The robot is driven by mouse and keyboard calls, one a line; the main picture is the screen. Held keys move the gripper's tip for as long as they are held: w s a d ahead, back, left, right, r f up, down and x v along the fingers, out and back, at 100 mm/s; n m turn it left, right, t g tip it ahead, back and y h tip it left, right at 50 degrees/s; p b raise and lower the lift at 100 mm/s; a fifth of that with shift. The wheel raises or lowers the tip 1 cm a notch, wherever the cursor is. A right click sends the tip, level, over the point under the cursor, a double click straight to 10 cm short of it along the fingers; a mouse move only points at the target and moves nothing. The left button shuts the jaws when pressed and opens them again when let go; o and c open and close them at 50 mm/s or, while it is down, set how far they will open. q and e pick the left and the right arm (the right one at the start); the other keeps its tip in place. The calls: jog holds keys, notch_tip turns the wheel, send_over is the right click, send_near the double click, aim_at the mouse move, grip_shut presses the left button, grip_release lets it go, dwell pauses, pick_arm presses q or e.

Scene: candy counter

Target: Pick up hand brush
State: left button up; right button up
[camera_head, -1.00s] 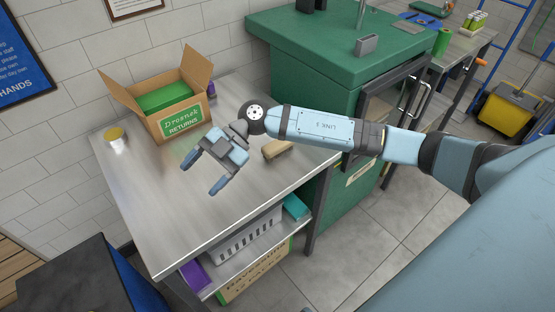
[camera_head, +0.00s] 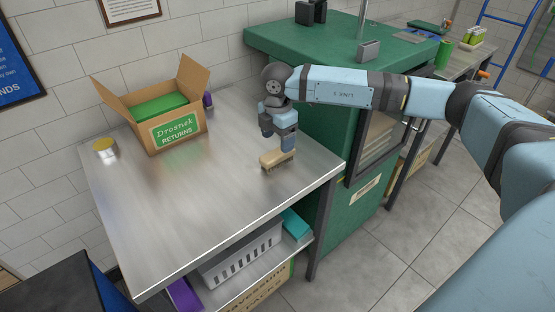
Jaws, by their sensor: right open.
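The hand brush (camera_head: 277,160), a small tan wooden piece, lies on the steel table (camera_head: 190,210) near its right edge. My right gripper (camera_head: 279,146) points down just above the brush, with its fingers close over it. The gripper is open, and whether its fingers touch the brush cannot be told from here. Part of the brush's top is hidden by the fingers. My left gripper is not in view.
An open cardboard box (camera_head: 200,133) labelled returns stands at the back of the table. A jar with a yellow lid (camera_head: 104,147) is at the left. A green cabinet (camera_head: 358,205) stands close on the right. The table's middle is clear.

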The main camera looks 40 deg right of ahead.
aim_at(277, 152)
notch_tip(277, 152, down, 6)
jog(key=shift+f+b, duration=0.25)
jog(key=shift+b, duration=0.2)
jog(key=c, duration=1)
